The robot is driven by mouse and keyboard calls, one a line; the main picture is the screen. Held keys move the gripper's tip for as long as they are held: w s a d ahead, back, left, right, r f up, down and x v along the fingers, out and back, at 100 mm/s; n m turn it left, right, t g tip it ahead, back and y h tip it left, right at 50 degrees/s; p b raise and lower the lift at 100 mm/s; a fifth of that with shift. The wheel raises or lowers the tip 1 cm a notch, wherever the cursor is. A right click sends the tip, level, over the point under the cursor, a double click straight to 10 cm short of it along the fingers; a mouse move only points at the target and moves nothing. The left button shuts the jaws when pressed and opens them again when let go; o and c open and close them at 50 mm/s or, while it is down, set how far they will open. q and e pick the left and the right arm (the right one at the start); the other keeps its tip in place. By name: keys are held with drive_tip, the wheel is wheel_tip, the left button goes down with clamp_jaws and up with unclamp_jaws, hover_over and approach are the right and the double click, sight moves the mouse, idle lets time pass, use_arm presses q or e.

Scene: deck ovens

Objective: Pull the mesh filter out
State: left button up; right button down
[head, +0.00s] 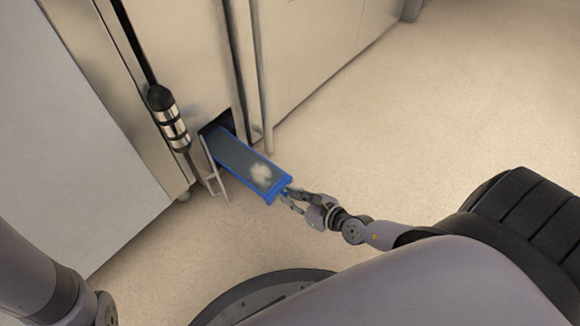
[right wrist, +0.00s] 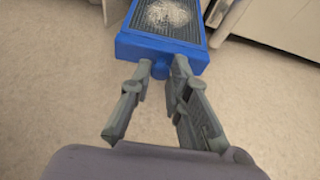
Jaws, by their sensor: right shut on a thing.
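The mesh filter (head: 246,166) is a long panel with a blue frame, a dark mesh and a pale fluffy patch near its outer end. Most of its length sticks out of a dark slot (head: 216,128) low in the oven front; its far end is hidden in or at the slot. My right gripper (head: 287,198) is shut on a small blue tab at the filter's outer end. In the right wrist view the two fingers (right wrist: 160,72) close around this tab, with the filter (right wrist: 165,45) beyond. My left gripper is not in view.
A small open flap (head: 214,170) hangs beside the slot on the left. A black and chrome handle (head: 169,118) stands out from the oven front (head: 185,50). The pale floor (head: 400,130) to the right is clear.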

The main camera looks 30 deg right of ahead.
drive_tip(key=c, duration=1.5)
unclamp_jaws()
drive_tip(key=shift+d, duration=0.1)
drive_tip(key=v, duration=1.2)
drive_tip(key=shift+w, duration=0.1)
